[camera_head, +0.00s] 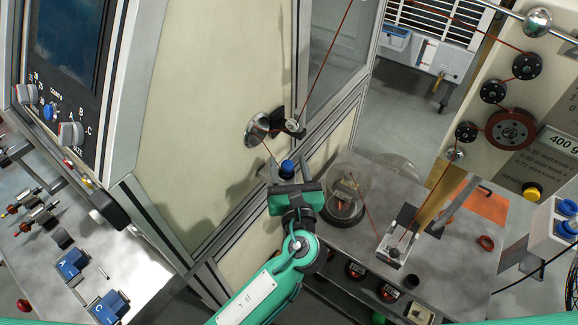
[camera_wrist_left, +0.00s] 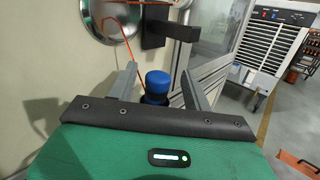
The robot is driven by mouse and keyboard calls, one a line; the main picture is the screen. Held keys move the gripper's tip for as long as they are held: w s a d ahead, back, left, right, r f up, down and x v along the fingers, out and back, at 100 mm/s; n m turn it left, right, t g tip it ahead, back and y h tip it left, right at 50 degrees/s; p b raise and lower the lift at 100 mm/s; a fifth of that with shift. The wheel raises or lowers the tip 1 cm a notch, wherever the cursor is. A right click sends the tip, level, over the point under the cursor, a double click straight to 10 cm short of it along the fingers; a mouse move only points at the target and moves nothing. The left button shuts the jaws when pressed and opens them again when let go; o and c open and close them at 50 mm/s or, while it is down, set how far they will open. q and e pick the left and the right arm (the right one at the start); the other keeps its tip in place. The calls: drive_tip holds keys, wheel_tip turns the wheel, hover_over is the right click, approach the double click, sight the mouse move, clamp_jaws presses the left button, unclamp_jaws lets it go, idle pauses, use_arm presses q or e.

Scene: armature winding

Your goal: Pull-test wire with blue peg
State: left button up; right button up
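The blue peg (camera_head: 287,168) has a rounded blue top on a dark base and stands just below the round metal disc on the cream machine panel. It also shows in the left wrist view (camera_wrist_left: 158,82). My left gripper (camera_head: 287,172) is open, with its grey fingers on either side of the peg. In the left wrist view (camera_wrist_left: 159,80) a gap shows between the peg and each finger. The thin orange-red wire (camera_head: 325,62) runs down to a small pulley by the disc. In the wrist view the wire (camera_wrist_left: 126,38) crosses the disc toward the peg. My right gripper is not in view.
The metal disc (camera_head: 257,128) and a black bracket (camera_wrist_left: 172,30) sit close to the left fingers. A round glass-covered dish (camera_head: 345,200) and a clamp block (camera_head: 397,243) stand on the grey bench at right. A control panel (camera_head: 70,60) is at left.

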use_arm(q)
drive_tip(key=shift+s, duration=0.2)
drive_tip(key=s+d+f+b, duration=0.1)
drive_tip(key=s+b, duration=0.4)
drive_tip(key=s, duration=0.8)
drive_tip(key=shift+d, duration=0.55)
drive_tip(key=shift+f, duration=0.15)
